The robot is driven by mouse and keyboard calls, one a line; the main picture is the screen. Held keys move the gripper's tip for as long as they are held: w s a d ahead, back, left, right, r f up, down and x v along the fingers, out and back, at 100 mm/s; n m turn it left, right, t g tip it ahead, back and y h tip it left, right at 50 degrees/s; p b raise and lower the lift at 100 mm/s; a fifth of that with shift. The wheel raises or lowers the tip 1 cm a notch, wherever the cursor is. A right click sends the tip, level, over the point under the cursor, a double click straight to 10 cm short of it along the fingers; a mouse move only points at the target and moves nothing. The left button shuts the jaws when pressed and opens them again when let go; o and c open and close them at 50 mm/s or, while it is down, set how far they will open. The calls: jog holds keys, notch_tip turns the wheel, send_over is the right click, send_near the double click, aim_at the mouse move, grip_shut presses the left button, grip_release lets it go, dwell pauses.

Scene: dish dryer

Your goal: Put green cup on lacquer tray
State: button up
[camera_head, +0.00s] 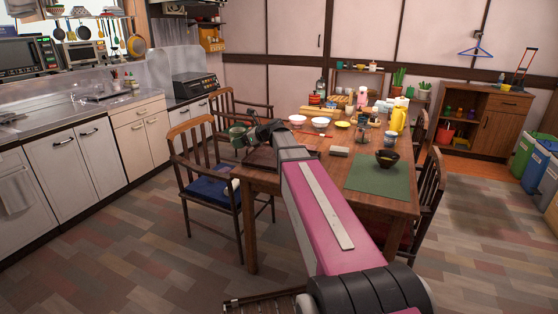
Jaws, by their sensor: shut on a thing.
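The green cup (237,132) is at the end of my arm, near the left edge of the wooden table. My gripper (246,138) is shut on it, and the fingers hide part of the cup. A dark reddish-brown tray (262,158), which looks like the lacquer tray, lies on the table's left end, partly hidden behind my arm. The cup appears above or beside the tray's far left part. From this view I cannot tell whether it touches the tray.
The wooden table (330,193) carries white bowls (321,122), a green mat (377,178) with a dark bowl (387,157), a yellow bottle (398,119) and other crowded items at the back. A chair (205,165) with a blue cushion stands at the left.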

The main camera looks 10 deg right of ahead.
jog(key=shift+w+d+f, duration=0.15)
jog(key=shift+w+d, duration=0.05)
jog(key=shift+w, duration=0.3)
send_over(263, 161)
jog(key=f, duration=0.6)
jog(key=shift+w+f, duration=0.2)
jog(key=shift+w, duration=0.05)
jog(key=shift+f, duration=2.05)
jog(key=shift+f, duration=0.15)
jog(key=o, duration=1.1)
jog(key=shift+s+d+r, duration=0.2)
jog(key=shift+d+r, duration=0.05)
jog(key=shift+d, duration=0.05)
jog(key=v, duration=1.1)
jog(key=shift+s+d+r, duration=0.1)
jog(key=shift+s+d, duration=0.05)
